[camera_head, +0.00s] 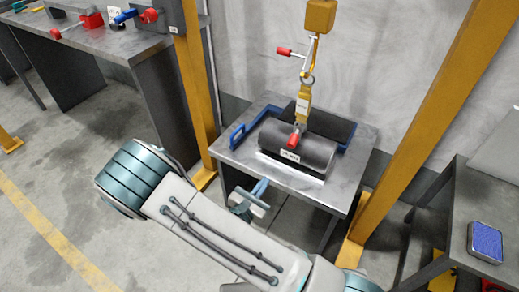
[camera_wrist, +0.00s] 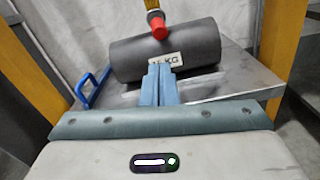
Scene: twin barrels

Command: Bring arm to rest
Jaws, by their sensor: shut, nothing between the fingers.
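My gripper (camera_wrist: 160,82) is shut and empty in the wrist view, its fingers together in front of a dark cylinder. In the head view my gripper (camera_head: 262,188) is at the near front edge of a grey table, with my arm reaching up to it from below. The dark cylinder (camera_head: 312,148) lies on the table with a white weight label; it also shows in the wrist view (camera_wrist: 195,42). From these views I cannot tell the exact gap between the fingers and the cylinder.
The grey table (camera_head: 341,190) stands inside a yellow frame (camera_head: 405,130). A yellow hoist with a red-tipped lever (camera_head: 285,51) hangs above the cylinder. A blue handle (camera_head: 237,136) is at the table's left. Benches stand left and right; a blue-topped item (camera_head: 486,240) lies on the right one.

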